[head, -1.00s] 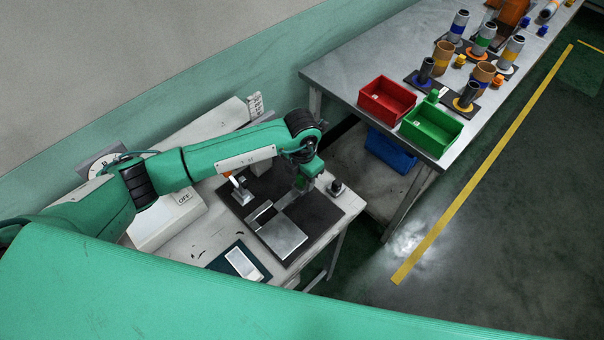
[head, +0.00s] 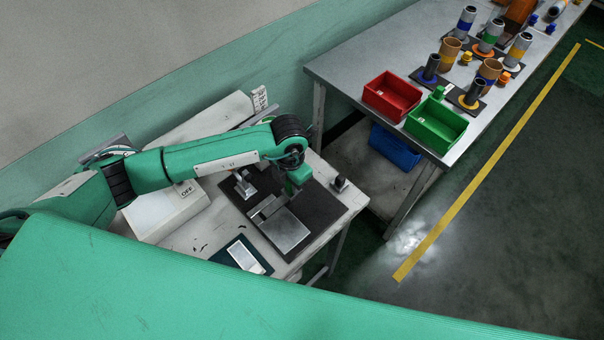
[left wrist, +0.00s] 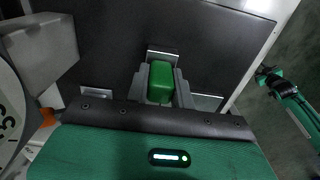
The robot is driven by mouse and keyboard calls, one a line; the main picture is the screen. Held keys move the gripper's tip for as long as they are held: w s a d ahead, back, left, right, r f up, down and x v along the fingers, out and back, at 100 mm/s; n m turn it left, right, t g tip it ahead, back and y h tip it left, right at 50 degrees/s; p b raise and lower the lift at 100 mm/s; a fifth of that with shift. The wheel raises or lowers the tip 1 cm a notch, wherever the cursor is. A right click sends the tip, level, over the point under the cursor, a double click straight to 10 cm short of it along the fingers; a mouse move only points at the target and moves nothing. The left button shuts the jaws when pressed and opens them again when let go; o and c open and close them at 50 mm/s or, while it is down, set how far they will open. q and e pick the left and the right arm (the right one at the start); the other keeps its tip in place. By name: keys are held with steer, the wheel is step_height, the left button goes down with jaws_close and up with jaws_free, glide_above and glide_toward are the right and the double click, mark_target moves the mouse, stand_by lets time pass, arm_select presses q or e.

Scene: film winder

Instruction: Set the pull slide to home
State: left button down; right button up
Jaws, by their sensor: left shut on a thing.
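My left gripper (head: 297,192) is low over the black base plate (head: 325,205) on the white table. In the left wrist view its grey fingers (left wrist: 162,88) are shut on a green block (left wrist: 162,80), which looks like the handle of the pull slide. The fingers hide the block's sides, and the slide beneath it is mostly hidden. A silver plate (head: 285,231) lies on the base plate just in front of the gripper. A green and black part (left wrist: 292,98) at the right edge of the left wrist view looks like my right arm; its jaws are too small to read.
A small metal fixture (head: 244,186) stands left of the gripper, and a small dark post (head: 340,183) to its right. A white box marked OFF (head: 165,215) lies under my arm. A dark green pad (head: 242,256) is at the front edge. Red (head: 391,95) and green (head: 436,125) bins stand on the farther bench.

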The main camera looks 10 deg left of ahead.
arm_select(q)
steer(key=shift+s+a, duration=0.35)
steer(key=shift+s, duration=0.15)
steer(key=c, duration=1.4)
jaws_free()
steer(key=shift+c, duration=0.2)
steer(key=shift+o, duration=1.2)
steer(key=shift+s+a, duration=0.1)
steer(key=shift+s, duration=0.05)
